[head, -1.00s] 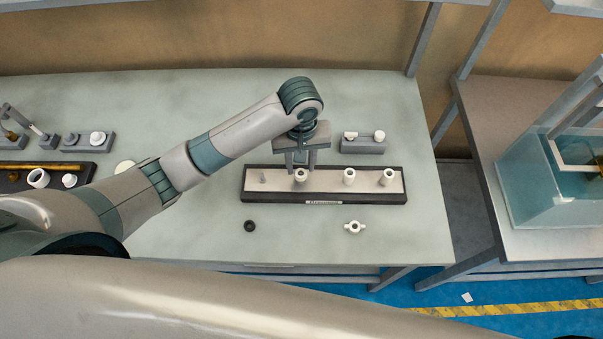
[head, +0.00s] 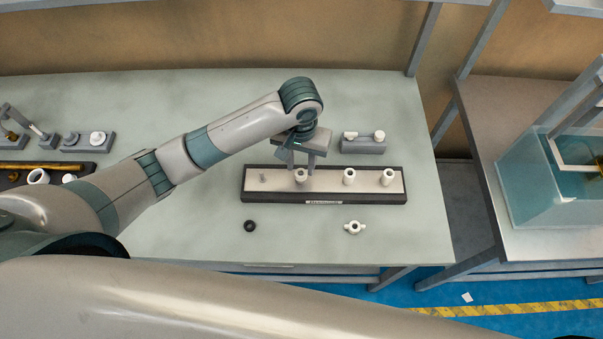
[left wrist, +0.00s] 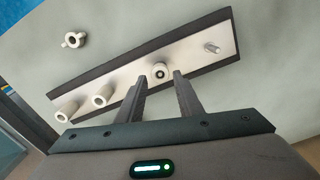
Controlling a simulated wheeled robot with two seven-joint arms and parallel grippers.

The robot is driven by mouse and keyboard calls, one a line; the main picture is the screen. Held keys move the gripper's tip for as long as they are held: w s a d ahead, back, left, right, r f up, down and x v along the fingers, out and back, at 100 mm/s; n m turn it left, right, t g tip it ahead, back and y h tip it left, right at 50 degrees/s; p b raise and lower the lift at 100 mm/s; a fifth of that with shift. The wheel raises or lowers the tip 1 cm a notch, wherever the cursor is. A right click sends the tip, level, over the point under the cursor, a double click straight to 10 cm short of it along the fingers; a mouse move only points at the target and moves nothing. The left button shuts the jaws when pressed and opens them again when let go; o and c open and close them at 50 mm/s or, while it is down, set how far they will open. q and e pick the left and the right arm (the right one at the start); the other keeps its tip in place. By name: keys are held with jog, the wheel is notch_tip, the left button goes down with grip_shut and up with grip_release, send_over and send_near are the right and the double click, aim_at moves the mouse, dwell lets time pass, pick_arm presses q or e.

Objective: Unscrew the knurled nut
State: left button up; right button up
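A long black-edged tray (head: 325,198) with a pale top lies on the table. A white round nut (head: 300,176), which looks like the knurled nut, sits on the tray second from the left; its knurling is too small to make out. My left gripper (head: 301,166) points down over it, with one finger on each side. In the left wrist view the nut (left wrist: 160,72) shows between the tips of the gripper (left wrist: 160,78), with a small gap on both sides. The fingers look open. My right gripper is not in view.
A bare threaded stud (head: 263,177) stands to the nut's left, and two white cylinders (head: 349,177) (head: 388,177) to its right. A black ring (head: 250,226) and a white wing nut (head: 355,227) lie in front. A grey block (head: 362,147) stands behind.

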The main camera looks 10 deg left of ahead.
aim_at(301, 173)
pick_arm(q)
jog(key=m, duration=0.4)
jog(key=shift+m, duration=0.3)
jog(key=shift+m, duration=0.3)
jog(key=m, duration=0.3)
jog(key=shift+m, duration=0.3)
jog(key=shift+f, duration=0.15)
jog(key=shift+f, duration=1.35)
